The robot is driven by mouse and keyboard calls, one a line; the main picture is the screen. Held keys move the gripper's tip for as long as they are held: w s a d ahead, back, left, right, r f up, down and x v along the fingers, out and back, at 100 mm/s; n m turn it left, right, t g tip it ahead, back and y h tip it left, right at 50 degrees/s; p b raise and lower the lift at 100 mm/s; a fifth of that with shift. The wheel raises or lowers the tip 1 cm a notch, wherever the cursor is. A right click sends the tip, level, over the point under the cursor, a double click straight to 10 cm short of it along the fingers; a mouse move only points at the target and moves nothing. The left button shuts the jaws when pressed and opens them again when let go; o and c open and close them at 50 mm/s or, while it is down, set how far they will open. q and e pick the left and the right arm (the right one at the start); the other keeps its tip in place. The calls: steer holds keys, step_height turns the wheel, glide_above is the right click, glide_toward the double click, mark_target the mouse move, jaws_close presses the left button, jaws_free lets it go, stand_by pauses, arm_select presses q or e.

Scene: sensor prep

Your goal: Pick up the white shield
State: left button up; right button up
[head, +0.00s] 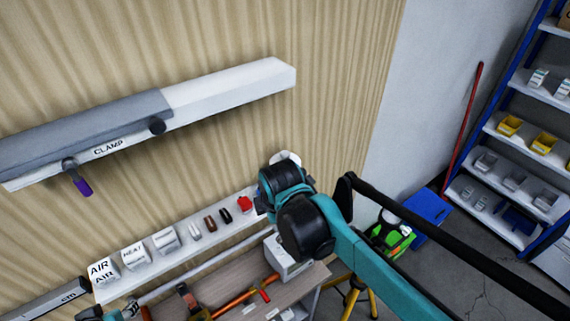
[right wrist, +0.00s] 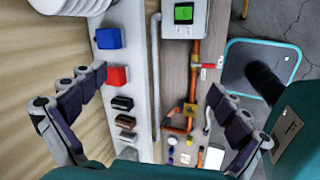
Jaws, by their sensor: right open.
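The white shield (right wrist: 70,6) is a white, ribbed, rounded thing at the top left of the right wrist view, cut off by the edge. In the head view a rounded white top (head: 285,158), likely the same shield, shows behind my right arm, which hides the rest. My right gripper (right wrist: 158,85) is open and empty, its fingers spread above the shelf and bench; the shield lies beyond the left finger, apart from it. In the head view my right gripper is hidden behind its arm. My left gripper (head: 108,314) barely shows at the bottom left edge; its jaws are unclear.
A narrow white shelf (right wrist: 134,42) holds a blue block (right wrist: 108,39), a red block (right wrist: 118,76) and dark and brown blocks. Boxes marked AIR (head: 102,271) and HEAT (head: 133,256) stand at its left end. Orange pipework (head: 237,301) lies on the bench. A clamp bar (head: 225,88) juts above.

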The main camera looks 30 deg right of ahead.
mark_target(284, 154)
steer(key=w+d+n, duration=0.3)
steer(key=n, duration=0.1)
steer(key=w+d+n+g, duration=0.1)
steer(key=w+d+n, duration=0.2)
steer(key=n, duration=0.1)
steer(key=w+d+n+g+p, duration=0.1)
steer(key=w+d+n, duration=0.1)
steer(key=w+n, duration=0.2)
steer(key=shift+d+f+h, duration=0.25)
steer(key=shift+d+h, duration=0.15)
steer(key=shift+w+d, duration=0.15)
steer(key=shift+w, duration=0.05)
steer(key=w+d, duration=0.3)
steer(key=shift+w+f+p, duration=0.25)
steer(key=shift+f+p, duration=0.05)
steer(key=shift+p, duration=0.1)
steer(key=shift+f, duration=0.3)
steer(key=shift+s, duration=0.1)
steer(key=shift+a+r, duration=0.1)
steer(key=shift+c, duration=1.3)
steer(key=c, duration=1)
